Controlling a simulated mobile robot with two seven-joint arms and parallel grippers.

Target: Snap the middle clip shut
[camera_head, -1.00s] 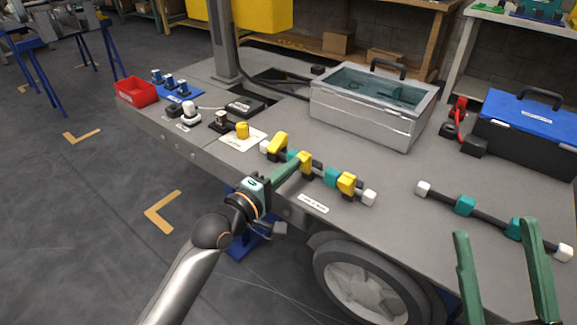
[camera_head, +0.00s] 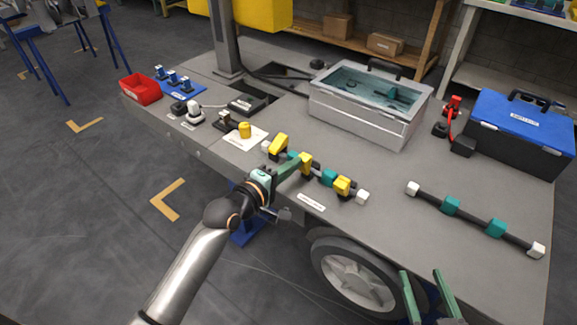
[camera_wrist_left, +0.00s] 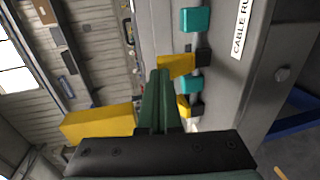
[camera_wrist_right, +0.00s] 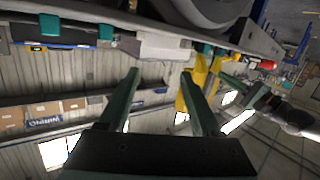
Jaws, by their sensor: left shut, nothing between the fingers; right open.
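The cable run on the near edge of the bench holds three yellow clips with teal blocks between them. The middle clip (camera_head: 305,159) also shows in the left wrist view (camera_wrist_left: 175,66), its yellow lever beside a black base. I cannot tell whether it is fully closed. The left clip (camera_head: 278,145) looks raised; the right clip (camera_head: 343,186) sits lower. My left gripper (camera_head: 298,162) is shut and empty, its tips right beside the middle clip; contact is unclear. My right gripper (camera_head: 422,285) is open and empty, low in front of the bench's right part.
A second black bar with teal blocks (camera_head: 451,205) lies to the right. A clear-lidded case (camera_head: 360,122) and a blue-lidded toolbox (camera_head: 515,146) stand behind. A yellow cylinder (camera_head: 244,130) and a red bin (camera_head: 141,89) are left. A wheel (camera_head: 352,272) is below the bench edge.

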